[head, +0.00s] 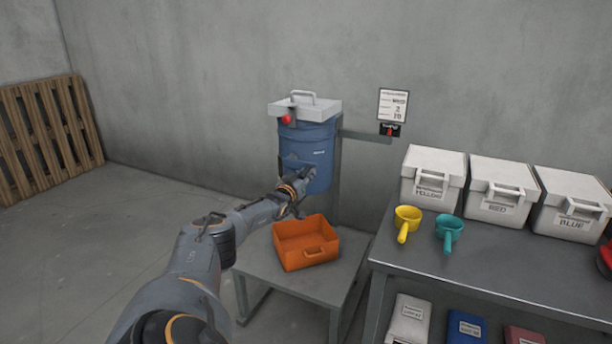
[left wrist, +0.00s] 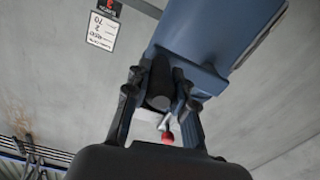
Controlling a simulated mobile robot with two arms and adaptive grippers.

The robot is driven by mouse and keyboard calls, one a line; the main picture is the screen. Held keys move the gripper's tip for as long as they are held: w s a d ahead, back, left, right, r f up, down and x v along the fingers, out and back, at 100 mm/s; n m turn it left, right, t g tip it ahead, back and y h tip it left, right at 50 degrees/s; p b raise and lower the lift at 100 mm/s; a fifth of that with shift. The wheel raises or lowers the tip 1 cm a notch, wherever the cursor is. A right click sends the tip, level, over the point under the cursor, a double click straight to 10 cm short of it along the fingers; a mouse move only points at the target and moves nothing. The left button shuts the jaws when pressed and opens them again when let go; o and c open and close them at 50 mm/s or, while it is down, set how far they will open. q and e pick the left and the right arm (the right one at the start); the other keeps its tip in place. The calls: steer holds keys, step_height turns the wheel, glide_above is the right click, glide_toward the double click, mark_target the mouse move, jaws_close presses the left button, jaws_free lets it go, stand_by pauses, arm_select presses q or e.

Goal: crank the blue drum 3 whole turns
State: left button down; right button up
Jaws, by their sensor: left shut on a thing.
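The blue drum (head: 312,150) is mounted at the wall above a small grey table, with a grey lid (head: 320,110) and top handle. A red knob (head: 287,119) shows at its upper front left. My left gripper (head: 298,178) is at the drum's lower front, largely hidden by my own arm. In the left wrist view my left gripper (left wrist: 158,92) has its fingers closed around a dark cylindrical grip (left wrist: 161,78), which appears to be the crank handle. The blue drum (left wrist: 205,32) is close behind it. The rest of the crank is hidden. My right gripper is not seen.
An orange bin (head: 306,242) stands on the small table (head: 262,262) below the drum. To the right, a bench (head: 480,262) holds white boxes, a yellow scoop (head: 407,220) and a teal scoop (head: 448,230). A wall sign (head: 393,105) hangs beside the drum.

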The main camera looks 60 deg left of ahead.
arm_select(q)
steer(key=c, duration=1.1)
jaws_free()
steer(key=shift+w+r, duration=0.1)
steer(key=shift+r, duration=4.9)
